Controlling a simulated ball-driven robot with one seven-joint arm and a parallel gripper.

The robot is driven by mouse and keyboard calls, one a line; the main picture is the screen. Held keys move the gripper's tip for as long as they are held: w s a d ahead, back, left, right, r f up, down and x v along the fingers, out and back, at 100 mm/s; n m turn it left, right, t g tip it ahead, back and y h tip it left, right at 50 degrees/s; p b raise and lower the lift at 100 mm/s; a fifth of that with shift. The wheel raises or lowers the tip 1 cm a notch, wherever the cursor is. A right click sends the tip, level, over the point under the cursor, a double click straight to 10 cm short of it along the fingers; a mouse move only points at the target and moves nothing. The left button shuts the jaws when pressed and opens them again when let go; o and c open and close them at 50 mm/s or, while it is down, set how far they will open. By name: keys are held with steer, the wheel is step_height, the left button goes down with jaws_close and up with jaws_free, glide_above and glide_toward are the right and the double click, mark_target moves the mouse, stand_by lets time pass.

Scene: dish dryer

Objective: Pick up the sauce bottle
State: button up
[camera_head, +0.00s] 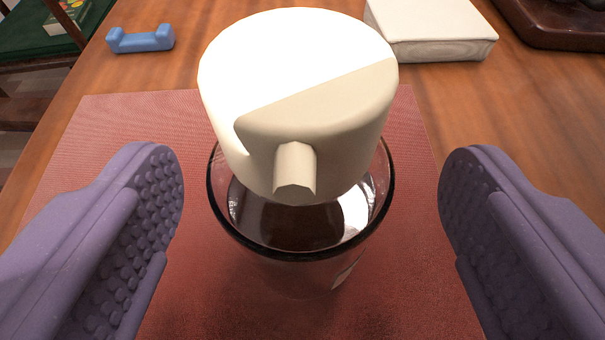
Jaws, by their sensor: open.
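The sauce bottle (300,270) stands between the two fingers of my gripper (312,178). It has a clear glass body with dark contents and a large white cap (320,115) with a short spout pointing towards me. The glass rim shows around the lower part of the cap. My gripper is open, with one purple, studded finger on each side of the bottle. A clear gap shows between each finger and the glass, and neither finger touches it. The lower part of the bottle is hard to make out.
The bottle stands on a red mat (110,125) on a wooden table (440,100). A blue holder-like object (140,40) lies at the back left. A white block-shaped object (440,38) and a dark brown tray (560,30) lie at the back right. A green-seated chair (25,35) is beyond the table.

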mark_target(298, 69)
steer(key=b+x, duration=0.1)
steer(key=x, duration=0.1)
steer(key=b+x, duration=0.1)
steer(key=x, duration=0.1)
steer(key=shift+w+a+f, duration=0.15)
steer(key=shift+w+f, duration=0.1)
steer(key=shift+f, duration=0.2)
steer(key=shift+r, duration=0.1)
steer(key=c, duration=1.2)
steer(key=shift+r, duration=0.2)
steer(key=shift+r+p, duration=1.1)
steer(key=shift+r, duration=0.55)
steer(key=s+d+p, duration=0.1)
steer(key=s+p, duration=0.1)
steer(key=s, duration=0.5)
steer(key=s+d+r+p, duration=0.1)
steer(key=s+d, duration=0.1)
steer(key=s, duration=0.6)
steer(key=shift+s+d+p, duration=0.25)
steer(key=shift+p, duration=0.15)
